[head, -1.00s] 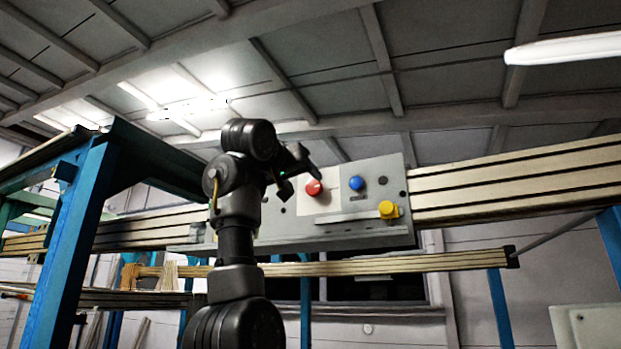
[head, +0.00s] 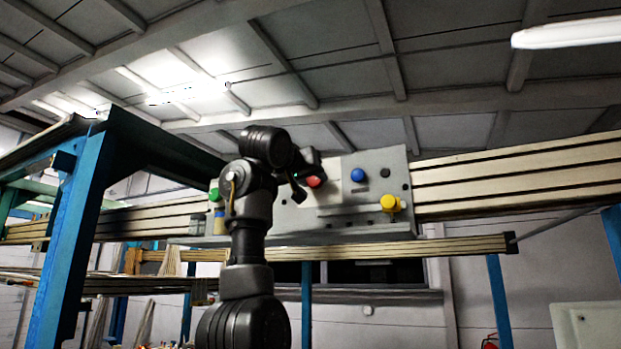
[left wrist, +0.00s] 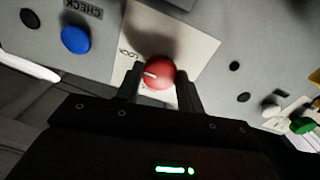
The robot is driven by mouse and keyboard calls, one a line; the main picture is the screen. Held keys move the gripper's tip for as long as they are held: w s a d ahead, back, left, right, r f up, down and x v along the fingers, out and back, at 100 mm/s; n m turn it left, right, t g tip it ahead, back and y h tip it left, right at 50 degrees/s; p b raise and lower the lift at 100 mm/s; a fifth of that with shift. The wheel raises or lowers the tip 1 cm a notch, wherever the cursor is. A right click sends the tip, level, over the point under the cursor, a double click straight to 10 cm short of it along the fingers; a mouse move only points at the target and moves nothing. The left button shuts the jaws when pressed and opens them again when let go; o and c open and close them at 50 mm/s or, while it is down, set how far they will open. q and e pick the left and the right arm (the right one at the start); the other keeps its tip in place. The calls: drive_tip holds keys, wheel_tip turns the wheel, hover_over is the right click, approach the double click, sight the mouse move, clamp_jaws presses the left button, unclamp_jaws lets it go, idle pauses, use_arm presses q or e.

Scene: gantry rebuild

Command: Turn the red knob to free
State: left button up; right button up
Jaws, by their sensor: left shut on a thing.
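The red knob (head: 313,181) sits on a pale plate on the grey panel (head: 345,215) in the head view, partly hidden by my gripper. In the left wrist view the red knob (left wrist: 158,73) has a white pointer mark, lying close to the printed word LOCK on the plate (left wrist: 190,45). The FREE label cannot be made out. My left gripper (head: 308,182) has its fingers on both sides of the knob and is shut on it; its two dark fingers also show in the left wrist view (left wrist: 158,85). My right gripper is in neither view.
The panel also carries a blue button (head: 358,175), a yellow knob (head: 389,203) and a green button (head: 214,194). A beige beam (head: 520,180) runs behind the panel. A blue post (head: 75,220) stands at the left.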

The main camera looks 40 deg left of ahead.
use_arm(q)
drive_tip(key=shift+c, duration=0.5)
drive_tip(key=shift+n, duration=0.4)
drive_tip(key=n, duration=0.3)
drive_tip(key=shift+r+b, duration=0.1)
drive_tip(key=shift+b, duration=0.25)
drive_tip(key=n, duration=0.4)
drive_tip(key=shift+d, duration=0.1)
drive_tip(key=n, duration=0.6)
drive_tip(key=shift+n, duration=2)
drive_tip(key=o, duration=1)
drive_tip(key=shift+s, duration=0.1)
